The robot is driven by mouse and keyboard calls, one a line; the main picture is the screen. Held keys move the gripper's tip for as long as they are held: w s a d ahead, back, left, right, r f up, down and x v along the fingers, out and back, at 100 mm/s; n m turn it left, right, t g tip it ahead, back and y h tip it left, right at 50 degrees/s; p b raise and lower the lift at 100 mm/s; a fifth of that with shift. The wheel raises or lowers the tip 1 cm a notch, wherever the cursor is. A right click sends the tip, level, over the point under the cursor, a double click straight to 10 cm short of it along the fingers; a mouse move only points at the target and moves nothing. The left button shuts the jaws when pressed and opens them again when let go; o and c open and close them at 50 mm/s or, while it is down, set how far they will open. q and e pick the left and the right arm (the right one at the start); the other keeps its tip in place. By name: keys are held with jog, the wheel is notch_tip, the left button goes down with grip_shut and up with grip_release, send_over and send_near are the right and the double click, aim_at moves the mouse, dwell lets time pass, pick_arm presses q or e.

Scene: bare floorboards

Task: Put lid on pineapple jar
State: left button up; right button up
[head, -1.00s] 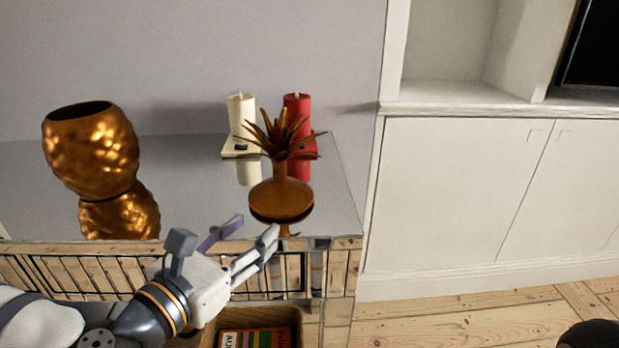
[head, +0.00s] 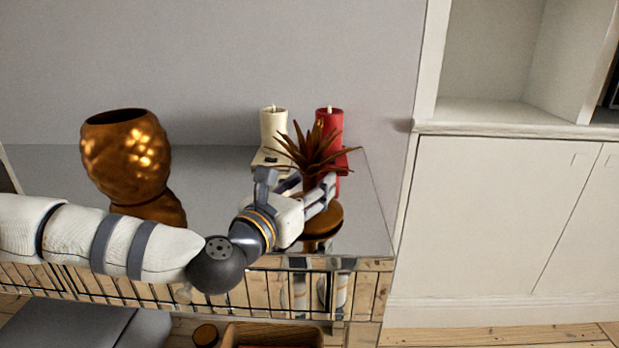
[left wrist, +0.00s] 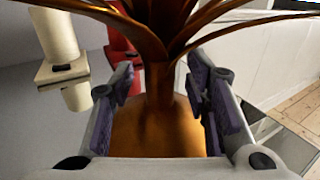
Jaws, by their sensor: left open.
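The pineapple lid (head: 313,156), brown with spiky leaves, a narrow neck and a round base, stands on the mirrored table. My left gripper (head: 305,186) is at its neck in the head view. In the left wrist view, my open left gripper (left wrist: 165,95) has its purple-padded fingers on either side of the neck (left wrist: 159,88), with gaps visible. The copper dimpled jar (head: 126,158) stands open-topped on the left of the table. My right gripper is not in view.
A cream candle (head: 273,126) and a red candle (head: 330,124) stand behind the lid. The mirrored tabletop (head: 215,170) is clear between jar and lid. A white cabinet (head: 490,210) stands at right. A wooden box (head: 272,335) is below the table.

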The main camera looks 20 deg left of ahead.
pick_arm(q)
grip_shut()
jog(key=shift+r, duration=0.15)
